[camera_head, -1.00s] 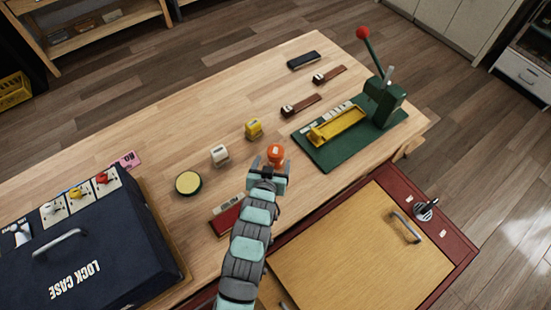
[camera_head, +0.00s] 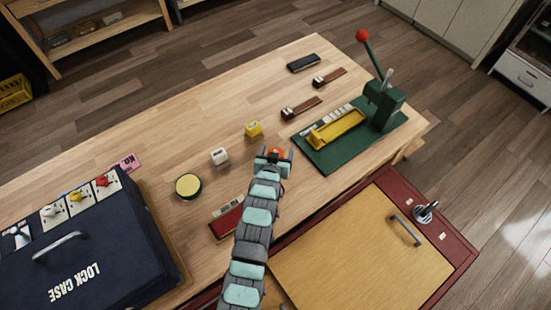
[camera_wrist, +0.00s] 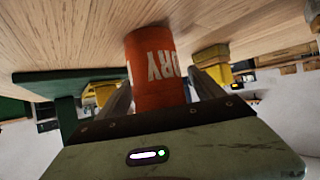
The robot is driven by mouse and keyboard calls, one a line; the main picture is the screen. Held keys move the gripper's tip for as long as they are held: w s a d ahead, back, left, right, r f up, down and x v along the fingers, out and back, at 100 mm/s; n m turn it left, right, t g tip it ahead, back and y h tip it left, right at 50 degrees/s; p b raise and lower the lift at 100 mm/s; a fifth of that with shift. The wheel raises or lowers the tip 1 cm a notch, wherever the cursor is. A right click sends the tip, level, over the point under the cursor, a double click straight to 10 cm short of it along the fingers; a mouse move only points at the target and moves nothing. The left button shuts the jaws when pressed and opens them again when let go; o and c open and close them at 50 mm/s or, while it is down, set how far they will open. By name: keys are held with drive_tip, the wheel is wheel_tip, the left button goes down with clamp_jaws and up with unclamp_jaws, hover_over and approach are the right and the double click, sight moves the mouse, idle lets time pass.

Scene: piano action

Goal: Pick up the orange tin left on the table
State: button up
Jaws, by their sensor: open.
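The orange tin (camera_head: 275,151) stands on the wooden table (camera_head: 225,110), mostly hidden behind my gripper in the head view. In the wrist view the orange tin (camera_wrist: 155,62) appears large, with white lettering on its side. My gripper (camera_head: 273,156) is open, and its two fingers (camera_wrist: 160,92) lie on either side of the tin. I cannot tell whether either finger touches it.
A yellow block (camera_head: 253,129) and a white block (camera_head: 219,156) stand left of the tin. A green press (camera_head: 380,105) with a yellow tray is to the right. A red box (camera_head: 226,219) lies nearby, and a dark lock case (camera_head: 90,245) at lower left.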

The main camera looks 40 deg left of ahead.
drive_tip(key=shift+f, duration=0.1)
drive_tip(key=shift+c, duration=0.3)
drive_tip(key=c, duration=1.5)
